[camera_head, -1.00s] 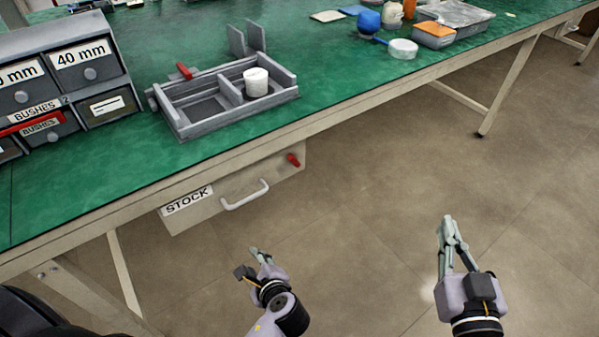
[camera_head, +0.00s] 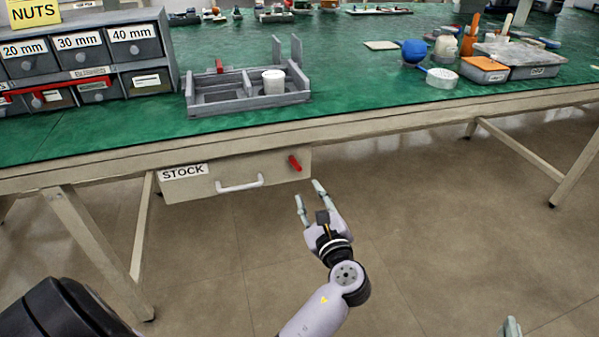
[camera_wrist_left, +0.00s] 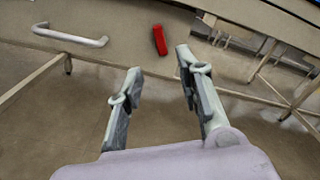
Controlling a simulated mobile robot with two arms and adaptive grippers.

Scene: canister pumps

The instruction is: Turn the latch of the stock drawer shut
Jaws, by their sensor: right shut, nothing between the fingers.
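The stock drawer (camera_head: 205,187) hangs under the green bench, with a STOCK label and a pale bar handle (camera_head: 240,186); its front looks closed. Its red latch (camera_head: 294,163) is at the upper right of the front, tilted slightly off vertical. The latch also shows in the left wrist view (camera_wrist_left: 160,40), just beyond the fingertips. My left gripper (camera_head: 307,190) is open and empty, a little below the latch and apart from it. In the left wrist view my left gripper (camera_wrist_left: 158,62) has its fingers spread. My right gripper (camera_head: 511,326) shows only a shut tip at the bottom edge.
The bench edge (camera_head: 400,115) runs above the drawer. On the bench are a grey tray (camera_head: 225,103) with a white cylinder (camera_head: 273,81), and a labelled drawer cabinet (camera_head: 85,55). A bench leg (camera_head: 95,250) stands at left. The floor right of the drawer is clear.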

